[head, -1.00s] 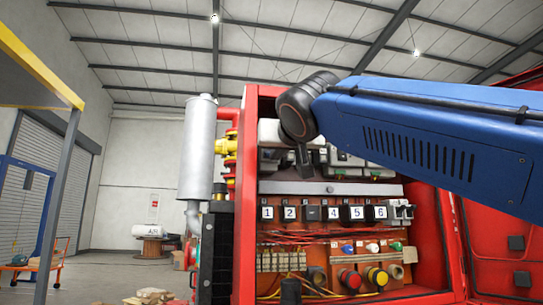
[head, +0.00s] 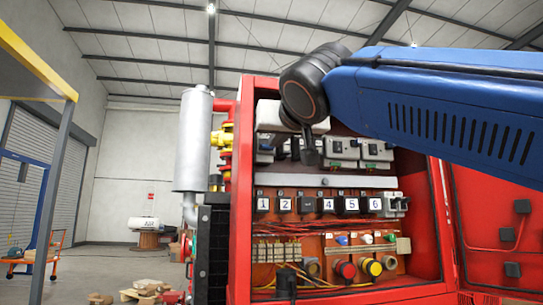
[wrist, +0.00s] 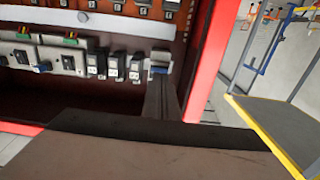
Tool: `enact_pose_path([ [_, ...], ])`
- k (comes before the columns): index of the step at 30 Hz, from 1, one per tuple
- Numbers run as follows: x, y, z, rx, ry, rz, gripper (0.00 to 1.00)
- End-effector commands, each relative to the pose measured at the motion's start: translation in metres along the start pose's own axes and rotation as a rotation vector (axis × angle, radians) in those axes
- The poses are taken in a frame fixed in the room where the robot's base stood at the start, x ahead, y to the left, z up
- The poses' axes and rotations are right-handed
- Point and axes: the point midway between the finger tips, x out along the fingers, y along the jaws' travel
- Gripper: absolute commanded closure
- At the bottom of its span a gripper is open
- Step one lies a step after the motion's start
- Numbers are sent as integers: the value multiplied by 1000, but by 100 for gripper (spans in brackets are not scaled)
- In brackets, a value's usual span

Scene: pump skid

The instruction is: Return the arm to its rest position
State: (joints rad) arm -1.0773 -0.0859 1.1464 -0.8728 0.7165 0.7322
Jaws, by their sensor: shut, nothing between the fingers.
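My arm's blue link (head: 440,110) reaches in from the right in the head view, ending in a black wrist joint (head: 312,85). My gripper (head: 310,155) shows as a small dark piece below that joint, in front of the upper rows of the open red cabinet (head: 242,200). It is shut and empty. Its fingertips are hard to make out. In the wrist view, a large dark brown shape fills the bottom, and a narrow dark piece points up towards the row of switches (wrist: 115,66). The wrist joint hides part of the cabinet's top row.
The cabinet holds breakers numbered blocks (head: 283,205) and red and yellow push buttons (head: 373,267). Its red door (head: 500,230) stands open on the right. A grey cylinder (head: 194,140) and pipes stand left of it. A yellow-edged platform (head: 40,65) is at far left.

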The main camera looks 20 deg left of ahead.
Motion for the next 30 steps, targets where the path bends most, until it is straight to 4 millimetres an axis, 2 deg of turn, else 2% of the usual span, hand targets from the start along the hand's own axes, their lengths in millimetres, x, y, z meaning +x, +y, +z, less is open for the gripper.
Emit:
enact_pose_path([
  [8,0,2,2,-1,-3,3,100],
  [11,0,17,13,-9,-26,21,100],
  [13,0,38,29,-18,-59,46,100],
  [17,-6,89,77,-43,-152,106,100],
  [23,-33,170,162,-64,-313,201,100],
  [30,-89,252,269,-55,-506,299,100],
])
